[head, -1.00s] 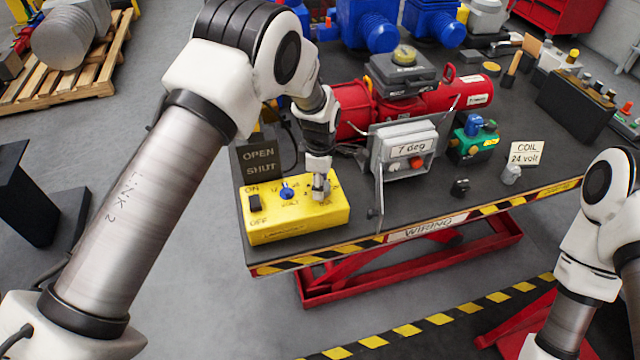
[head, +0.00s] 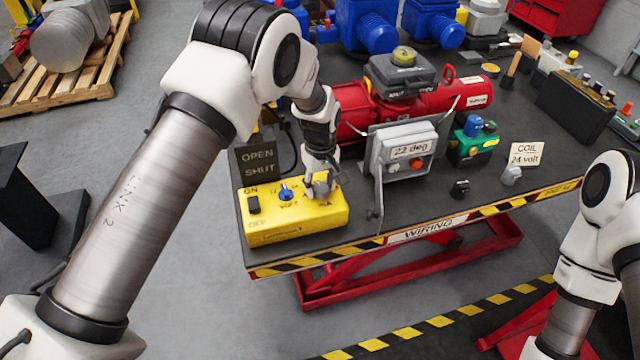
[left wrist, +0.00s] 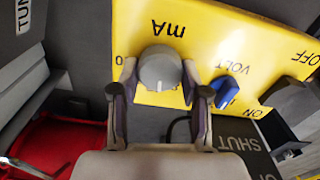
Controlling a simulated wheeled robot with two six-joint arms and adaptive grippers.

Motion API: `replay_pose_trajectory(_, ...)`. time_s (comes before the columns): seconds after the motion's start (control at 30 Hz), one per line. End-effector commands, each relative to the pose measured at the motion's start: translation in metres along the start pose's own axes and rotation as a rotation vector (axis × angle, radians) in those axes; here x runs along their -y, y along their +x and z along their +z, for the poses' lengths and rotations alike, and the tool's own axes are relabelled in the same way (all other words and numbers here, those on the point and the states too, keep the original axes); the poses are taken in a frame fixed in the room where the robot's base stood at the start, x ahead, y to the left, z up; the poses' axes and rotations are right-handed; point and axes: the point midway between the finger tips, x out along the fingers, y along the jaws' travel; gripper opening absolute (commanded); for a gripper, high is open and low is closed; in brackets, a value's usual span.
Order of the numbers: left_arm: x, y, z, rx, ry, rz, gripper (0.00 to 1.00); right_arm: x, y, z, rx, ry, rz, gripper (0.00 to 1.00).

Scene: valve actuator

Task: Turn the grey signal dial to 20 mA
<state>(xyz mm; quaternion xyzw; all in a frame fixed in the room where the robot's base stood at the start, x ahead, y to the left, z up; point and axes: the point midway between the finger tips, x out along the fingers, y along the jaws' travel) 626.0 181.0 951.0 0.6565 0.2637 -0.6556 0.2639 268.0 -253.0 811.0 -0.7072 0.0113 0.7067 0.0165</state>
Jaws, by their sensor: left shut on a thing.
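The grey signal dial (left wrist: 159,66) sits on the yellow signal box (head: 290,228), beside the letters mA. In the left wrist view the fingers of my left gripper (left wrist: 160,74) stand on both sides of the dial, shut on it. In the head view my left gripper (head: 321,186) comes down onto the right part of the box and mostly hides the dial. The dial's exact setting cannot be read. The grey display box (head: 405,150) behind reads 22 deg. My right gripper is out of view.
A blue VOLT knob (head: 286,193) and a black ON/OFF switch (head: 254,204) are on the same box, left of my gripper. The OPEN/SHUT sign (head: 258,162) stands behind it. The red actuator (head: 440,103) is farther back.

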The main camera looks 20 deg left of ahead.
Motion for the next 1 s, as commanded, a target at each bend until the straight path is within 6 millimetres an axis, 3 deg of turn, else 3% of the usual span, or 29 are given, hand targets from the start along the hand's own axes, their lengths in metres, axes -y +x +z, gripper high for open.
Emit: replay_pose_trajectory(1.0,-0.0012,0.0033,0.0041,0.009,0.964,-0.003,0.11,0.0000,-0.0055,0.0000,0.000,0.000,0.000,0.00)
